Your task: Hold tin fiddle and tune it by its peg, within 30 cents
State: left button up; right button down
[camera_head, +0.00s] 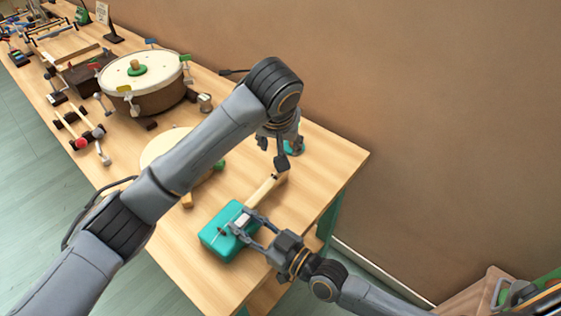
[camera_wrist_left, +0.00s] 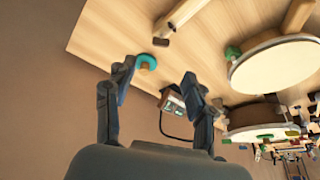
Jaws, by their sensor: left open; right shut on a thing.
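The tin fiddle has a teal box body (camera_head: 217,240) and a pale wooden neck (camera_head: 264,188). It lies at the near end of the table, its neck pointing away toward the wall. My right gripper (camera_head: 241,221) is shut on the fiddle at its body. My left gripper (camera_head: 273,153) is open and empty, above and just past the far end of the neck. The open left fingers (camera_wrist_left: 158,72) are apart from the peg.
A teal ring (camera_wrist_left: 147,62) and a small device with a screen (camera_wrist_left: 172,101) lie near the left fingers. A round pale drum (camera_head: 165,148) is partly behind my left arm. A larger drum (camera_head: 150,72) and several instruments stand farther left. The table's right corner (camera_head: 350,158) is clear.

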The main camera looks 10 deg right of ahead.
pick_arm(q)
jog(key=shift+n, duration=0.7)
jog(key=x, duration=1.2)
jog(key=shift+a, duration=0.1)
grip_shut()
